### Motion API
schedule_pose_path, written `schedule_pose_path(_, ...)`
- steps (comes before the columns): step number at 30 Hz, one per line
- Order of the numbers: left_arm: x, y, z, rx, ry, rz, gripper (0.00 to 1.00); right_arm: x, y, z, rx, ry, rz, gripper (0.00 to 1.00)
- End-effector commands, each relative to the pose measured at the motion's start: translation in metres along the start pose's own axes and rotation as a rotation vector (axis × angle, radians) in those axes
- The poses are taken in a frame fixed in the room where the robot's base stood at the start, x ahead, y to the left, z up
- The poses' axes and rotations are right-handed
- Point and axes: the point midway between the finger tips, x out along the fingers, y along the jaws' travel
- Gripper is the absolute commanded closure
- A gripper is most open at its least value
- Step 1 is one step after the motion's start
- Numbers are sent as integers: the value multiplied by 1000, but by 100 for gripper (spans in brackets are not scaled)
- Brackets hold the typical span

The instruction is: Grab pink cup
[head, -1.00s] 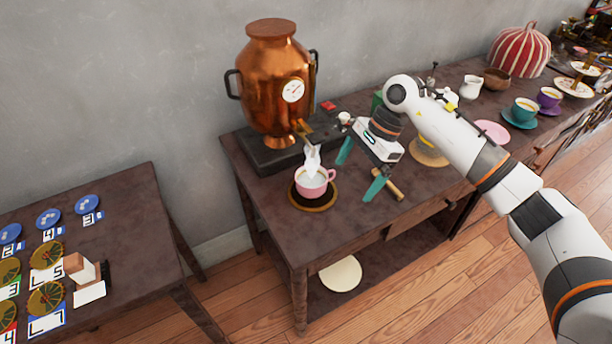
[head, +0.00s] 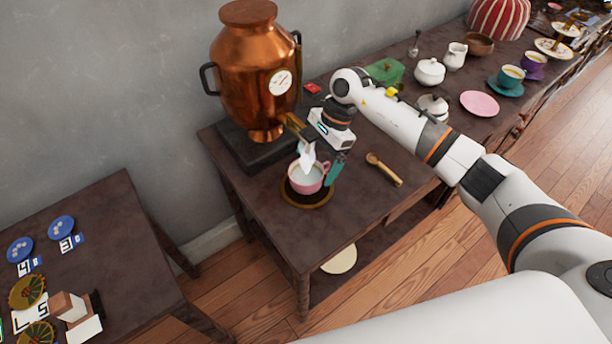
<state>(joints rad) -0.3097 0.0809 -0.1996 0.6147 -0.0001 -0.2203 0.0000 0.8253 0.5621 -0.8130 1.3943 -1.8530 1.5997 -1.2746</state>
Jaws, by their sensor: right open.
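The pink cup (head: 305,180) stands upright on a dark round coaster with a gold rim (head: 308,205), near the front left corner of the wooden table. It holds pale liquid, and white steam rises from it. My right gripper (head: 319,170) is open at the cup's upper right side. One teal finger reaches down beside the cup's handle, at its right. The other finger is mostly hidden, and I cannot tell whether either finger touches the cup. My left gripper is not in view.
A copper samovar (head: 253,75) stands just behind the cup, its spout close to my gripper. A wooden spoon (head: 384,170) lies to the right. A white lidded pot (head: 432,106) and a pink plate (head: 479,104) stand farther right. The left table (head: 120,235) holds plates and cards.

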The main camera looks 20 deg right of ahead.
Motion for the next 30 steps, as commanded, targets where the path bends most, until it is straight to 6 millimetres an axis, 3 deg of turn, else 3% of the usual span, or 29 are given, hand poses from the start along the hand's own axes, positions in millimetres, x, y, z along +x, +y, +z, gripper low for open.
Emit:
schedule_pose_path(12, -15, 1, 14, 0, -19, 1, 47, 49, 1, -1, 1, 3, -1, 0)
schedule_pose_path(21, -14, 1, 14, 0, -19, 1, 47, 55, 2, 0, 0, 0, 1, 0)
schedule_pose_path(30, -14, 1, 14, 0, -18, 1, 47, 54, 2, 0, 0, 0, 1, 49)
